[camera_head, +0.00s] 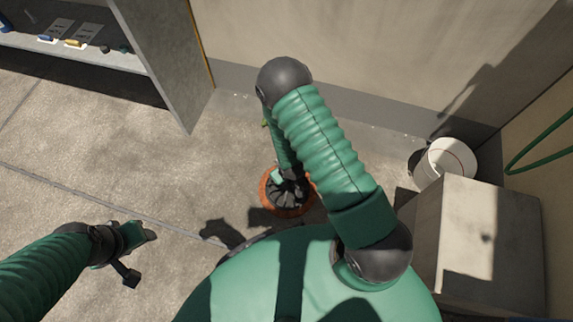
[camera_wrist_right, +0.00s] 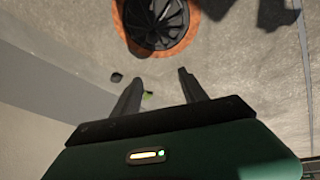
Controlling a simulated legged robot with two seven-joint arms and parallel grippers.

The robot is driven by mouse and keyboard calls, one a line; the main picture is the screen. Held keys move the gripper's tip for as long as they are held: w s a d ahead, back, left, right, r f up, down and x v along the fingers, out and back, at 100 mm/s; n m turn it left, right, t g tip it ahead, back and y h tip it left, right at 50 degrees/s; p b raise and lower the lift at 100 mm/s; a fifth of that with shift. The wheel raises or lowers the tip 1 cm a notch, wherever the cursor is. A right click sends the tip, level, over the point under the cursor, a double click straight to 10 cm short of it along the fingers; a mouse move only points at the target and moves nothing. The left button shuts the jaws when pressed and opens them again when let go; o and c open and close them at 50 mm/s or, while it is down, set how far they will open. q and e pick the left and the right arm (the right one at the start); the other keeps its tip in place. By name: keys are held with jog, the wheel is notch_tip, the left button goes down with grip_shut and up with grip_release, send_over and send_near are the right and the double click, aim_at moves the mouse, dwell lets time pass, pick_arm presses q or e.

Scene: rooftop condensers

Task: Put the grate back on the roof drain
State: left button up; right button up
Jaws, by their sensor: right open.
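A dark ribbed round piece (camera_head: 291,196), which looks like the grate, sits inside an orange ring (camera_head: 266,197) on the roof floor. In the right wrist view the dark ribbed piece (camera_wrist_right: 156,18) and the orange ring (camera_wrist_right: 160,53) show at the top. I cannot tell whether the piece is seated flat. My right gripper (camera_wrist_right: 160,88) is open, with nothing between its fingers; the ribbed piece lies beyond the fingertips. In the head view my right arm partly covers the ring. My left gripper (camera_head: 140,256) is open and empty above the floor at left.
A grey shelf unit (camera_head: 165,70) with small items stands at upper left. A white bucket (camera_head: 447,158) and a pale box (camera_head: 470,235) stand at right. A green hose (camera_head: 540,138) hangs on the right wall. The floor at left is clear.

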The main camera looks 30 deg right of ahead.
notch_tip(320, 180, up, 13)
jog(key=w+a, duration=0.1)
jog(key=a, duration=0.2)
jog(key=s+a+r, duration=0.1)
jog(key=s+r, duration=0.3)
jog(key=r, duration=0.3)
jog(key=s+r+m+g+y, duration=0.1)
jog(key=s+r, duration=0.4)
jog(key=r, duration=0.2)
jog(key=shift+a+r+g, duration=0.25)
jog(key=shift+a+g, duration=0.05)
jog(key=shift+a, duration=0.05)
jog(key=shift+w+r, duration=0.1)
jog(key=w+p+v, duration=0.2)
jog(key=p+v, duration=1)
jog(key=w+r+p+v, duration=0.1)
jog(key=w+p+v, duration=0.2)
jog(key=p+v, duration=0.9)
jog(key=w+r+p+v, duration=0.1)
jog(key=w+p+v, duration=0.2)
jog(key=p+v, duration=1)
jog(key=shift+w+d+p, duration=0.15)
jog(key=shift+d+p, duration=0.15)
jog(key=shift+p, duration=0.2)
